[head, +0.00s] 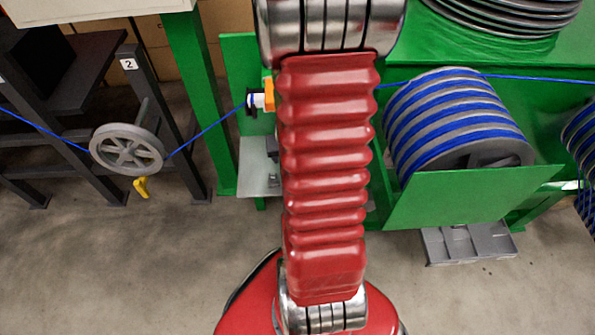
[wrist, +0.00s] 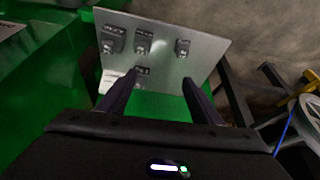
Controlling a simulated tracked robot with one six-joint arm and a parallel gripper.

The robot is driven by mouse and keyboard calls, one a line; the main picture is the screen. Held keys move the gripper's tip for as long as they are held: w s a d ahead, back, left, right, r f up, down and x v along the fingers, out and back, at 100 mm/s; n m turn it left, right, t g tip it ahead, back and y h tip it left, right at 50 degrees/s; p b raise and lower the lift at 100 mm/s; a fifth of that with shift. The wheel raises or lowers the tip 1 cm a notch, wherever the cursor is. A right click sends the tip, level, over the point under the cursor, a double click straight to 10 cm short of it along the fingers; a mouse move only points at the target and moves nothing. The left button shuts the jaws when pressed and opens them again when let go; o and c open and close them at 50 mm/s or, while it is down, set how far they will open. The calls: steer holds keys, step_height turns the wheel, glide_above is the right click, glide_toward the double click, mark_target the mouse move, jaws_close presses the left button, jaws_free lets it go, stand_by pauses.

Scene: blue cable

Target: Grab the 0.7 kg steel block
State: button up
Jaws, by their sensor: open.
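Several small dark grey blocks sit on a pale metal plate (wrist: 205,50) in the wrist view. One stands at the back left (wrist: 113,40), one at the back middle (wrist: 143,37), one at the right (wrist: 182,47). A nearer block (wrist: 142,75) shows between my fingertips, closer to the left one. Their markings are too small to read, so I cannot tell which is 0.7 kg. My gripper (wrist: 160,78) is open, its fingers reaching over the near part of the plate, with nothing visibly held. In the head view the plate (head: 252,155) is partly hidden by my red arm, which hides my gripper.
Green machine framing stands left of the plate in the wrist view. In the head view, a blue cable (head: 205,133) runs from a grey handwheel (head: 127,149) past the plate, and a cable drum (head: 455,120) stands to the right. Open concrete floor lies in front.

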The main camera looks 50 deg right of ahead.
steer(key=s+d+f+m, duration=0.1)
steer(key=s+d+f, duration=0.2)
steer(key=f, duration=0.1)
steer(key=shift+s+f+g, duration=0.3)
steer(key=shift+f, duration=0.1)
steer(key=shift+x, duration=4.2)
steer(key=shift+d, duration=0.1)
steer(key=shift+x, duration=2.6)
steer(key=shift+d, duration=0.1)
steer(key=shift+c, duration=0.6)
steer(key=shift+w, duration=0.1)
jaws_close()
